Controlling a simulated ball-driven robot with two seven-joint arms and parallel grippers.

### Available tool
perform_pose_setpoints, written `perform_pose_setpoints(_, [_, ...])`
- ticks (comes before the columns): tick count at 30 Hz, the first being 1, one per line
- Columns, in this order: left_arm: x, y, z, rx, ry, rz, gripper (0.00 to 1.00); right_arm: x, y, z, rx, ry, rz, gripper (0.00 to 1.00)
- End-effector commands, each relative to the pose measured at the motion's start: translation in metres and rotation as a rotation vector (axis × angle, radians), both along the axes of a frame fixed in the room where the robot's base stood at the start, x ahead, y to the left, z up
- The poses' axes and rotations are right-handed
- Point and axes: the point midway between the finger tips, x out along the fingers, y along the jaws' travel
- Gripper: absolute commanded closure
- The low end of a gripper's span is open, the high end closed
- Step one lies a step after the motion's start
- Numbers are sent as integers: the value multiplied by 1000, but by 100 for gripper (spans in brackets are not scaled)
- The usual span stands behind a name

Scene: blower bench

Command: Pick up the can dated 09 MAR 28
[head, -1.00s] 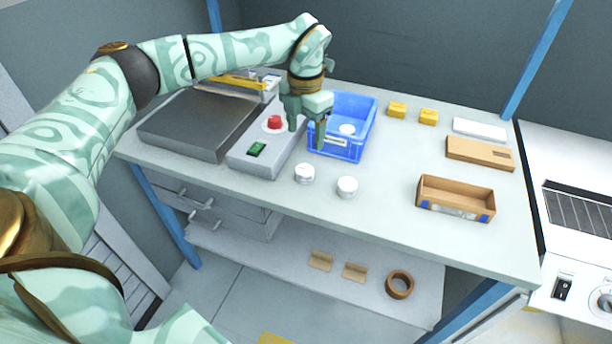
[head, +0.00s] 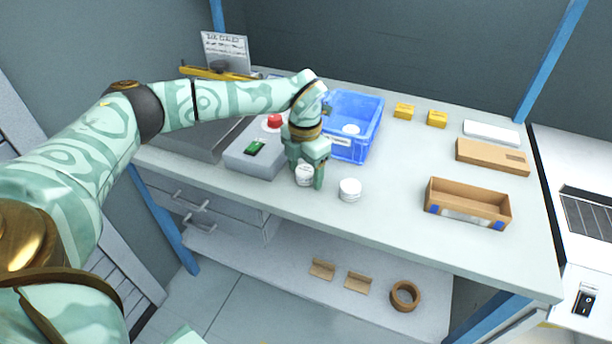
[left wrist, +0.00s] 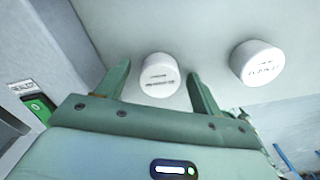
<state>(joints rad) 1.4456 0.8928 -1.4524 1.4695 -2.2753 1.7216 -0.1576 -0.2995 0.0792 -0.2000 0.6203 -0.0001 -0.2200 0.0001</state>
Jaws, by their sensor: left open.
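Two white cans stand near the front edge of the bench: a left can (head: 304,176) and a right can (head: 350,190). My left gripper (head: 308,177) is open, its fingers on either side of the left can. In the left wrist view, this can (left wrist: 160,75) shows between the two fingertips (left wrist: 158,84), with gaps beside it. The right can (left wrist: 257,63) stands apart, outside the fingers. Both tops carry dark print, too small to read as dates. Another white can (head: 351,130) sits in the blue crate (head: 362,148). My right gripper is not in view.
A grey control box with a green switch (head: 255,147) and red button (head: 275,120) stands left of the gripper. An open cardboard box (head: 467,203), a flat carton (head: 492,157) and small yellow boxes (head: 437,119) lie to the right. The bench middle is clear.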

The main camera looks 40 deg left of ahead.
Motion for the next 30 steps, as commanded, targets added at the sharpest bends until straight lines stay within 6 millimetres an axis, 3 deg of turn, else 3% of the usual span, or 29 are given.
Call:
perform_pose_setpoints(1, [0,0,1,0,0,0,42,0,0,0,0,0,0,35])
perform_pose_setpoints(5, [0,0,1,0,0,0,78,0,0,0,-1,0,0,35])
perform_pose_setpoints(6, [0,0,1,0,0,0,82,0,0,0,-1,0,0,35])
perform_pose_setpoints(20, [0,0,10,1,-2,0,83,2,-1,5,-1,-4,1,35])
perform_pose_setpoints(25, [0,0,39,1,-5,2,83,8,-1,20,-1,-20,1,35])
perform_pose_setpoints(30, [-31,-10,80,0,-7,-2,83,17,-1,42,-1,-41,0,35])
